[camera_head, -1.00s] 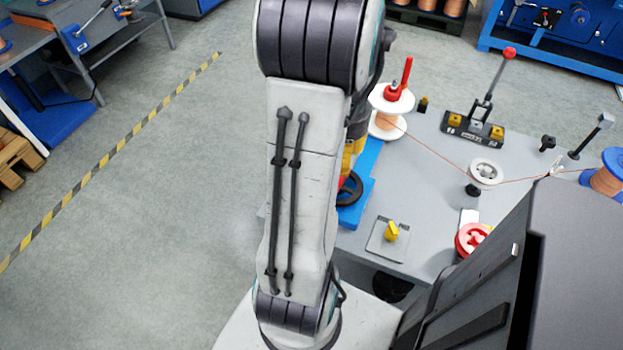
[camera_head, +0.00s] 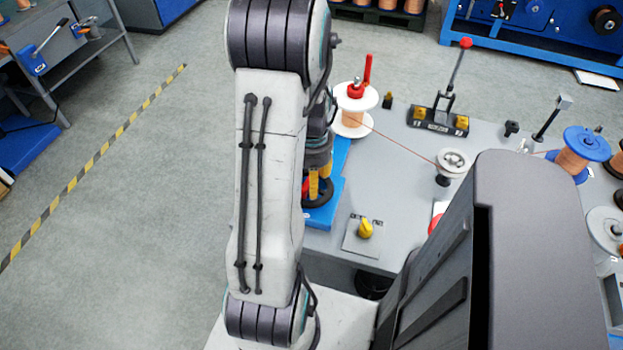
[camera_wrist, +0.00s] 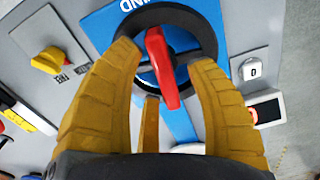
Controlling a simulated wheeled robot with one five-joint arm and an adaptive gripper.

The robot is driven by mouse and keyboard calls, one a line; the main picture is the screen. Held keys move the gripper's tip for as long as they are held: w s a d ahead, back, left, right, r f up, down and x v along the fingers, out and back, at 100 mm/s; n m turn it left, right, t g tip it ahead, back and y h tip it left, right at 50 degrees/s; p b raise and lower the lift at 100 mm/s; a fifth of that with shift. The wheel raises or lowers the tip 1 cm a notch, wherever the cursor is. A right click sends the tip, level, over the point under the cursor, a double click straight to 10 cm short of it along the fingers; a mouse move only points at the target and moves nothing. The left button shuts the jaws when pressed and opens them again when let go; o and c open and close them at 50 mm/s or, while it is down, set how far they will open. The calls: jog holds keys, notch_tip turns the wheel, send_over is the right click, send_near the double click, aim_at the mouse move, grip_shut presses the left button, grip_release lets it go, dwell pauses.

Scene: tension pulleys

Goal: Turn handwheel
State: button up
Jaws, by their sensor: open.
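The handwheel is a black ring (camera_wrist: 209,36) with a red bar (camera_wrist: 160,66) across it, mounted on a blue plate (camera_wrist: 95,25). In the head view, part of its dark rim (camera_head: 326,194) shows on the blue base, beside my arm. My gripper (camera_wrist: 165,58) is open, its yellow fingers spread either side of the red bar, with the fingertips at the ring's near edge. In the head view, my gripper (camera_head: 319,185) points down just over the wheel. I cannot tell whether the fingers touch the ring or bar. My arm hides part of the wheel.
A yellow knob (camera_head: 365,228) sits on a grey plate near the bench's front edge. A white spool (camera_head: 352,103) with a red top stands behind the wheel. A wire runs to a pulley (camera_head: 453,160). A red-tipped lever (camera_head: 466,43) stands farther back.

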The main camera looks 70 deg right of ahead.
jog(key=shift+f, duration=0.15)
jog(key=shift+c, duration=0.2)
grip_shut()
dwell(0.3)
